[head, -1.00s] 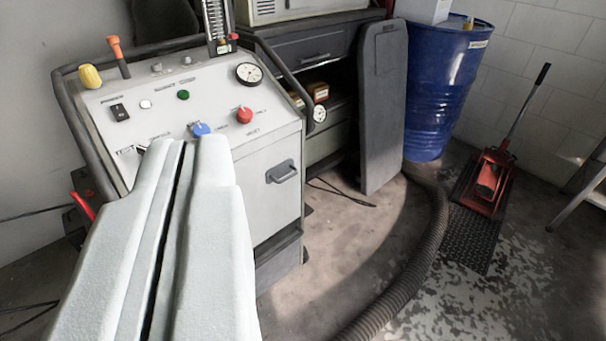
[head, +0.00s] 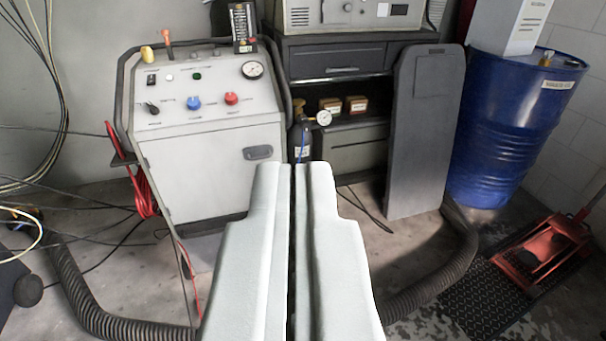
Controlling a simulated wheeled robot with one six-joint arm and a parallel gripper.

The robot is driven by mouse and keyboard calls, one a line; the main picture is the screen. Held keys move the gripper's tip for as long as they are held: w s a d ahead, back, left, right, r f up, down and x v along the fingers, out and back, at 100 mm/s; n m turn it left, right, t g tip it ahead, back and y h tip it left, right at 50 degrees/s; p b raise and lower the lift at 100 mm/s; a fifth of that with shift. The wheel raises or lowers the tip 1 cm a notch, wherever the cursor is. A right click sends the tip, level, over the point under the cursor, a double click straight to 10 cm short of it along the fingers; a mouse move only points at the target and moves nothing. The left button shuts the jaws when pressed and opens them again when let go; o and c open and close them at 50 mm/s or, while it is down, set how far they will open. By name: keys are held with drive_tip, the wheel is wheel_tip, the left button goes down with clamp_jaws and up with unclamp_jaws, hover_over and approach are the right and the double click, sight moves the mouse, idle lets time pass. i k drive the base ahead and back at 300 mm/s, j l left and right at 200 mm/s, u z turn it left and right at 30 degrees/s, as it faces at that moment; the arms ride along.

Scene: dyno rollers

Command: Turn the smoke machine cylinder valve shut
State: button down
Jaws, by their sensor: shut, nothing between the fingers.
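The smoke machine (head: 205,160) is probably the light grey wheeled cabinet at left, with a sloped panel of knobs and a dial. A dark cylinder (head: 294,145) stands in the gap to its right, mostly hidden behind my fingers and the machine's rail. A small brass-coloured part, likely its valve (head: 298,106), shows at its top, beside a round white gauge (head: 324,118). I cannot tell how the valve is turned. My gripper (head: 295,167) is shut and empty, its tips lower in the picture than the valve and apparently apart from it.
A dark workbench (head: 340,58) stands behind the cylinder, with a tall grey board (head: 424,130) leaning on it. A blue drum (head: 510,125) and a red floor jack (head: 545,250) are at right. A ribbed hose (head: 440,275) crosses the floor; loose cables lie at left.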

sight(299, 102)
drive_tip(key=i+l, duration=0.2)
drive_tip(key=i, duration=0.25)
drive_tip(key=i+l, duration=0.15)
drive_tip(key=i, duration=0.3)
drive_tip(key=i+l, duration=0.2)
drive_tip(key=i, duration=0.25)
drive_tip(key=i+l, duration=0.15)
drive_tip(key=i, duration=0.3)
drive_tip(key=i+l, duration=0.2)
drive_tip(key=i, duration=0.25)
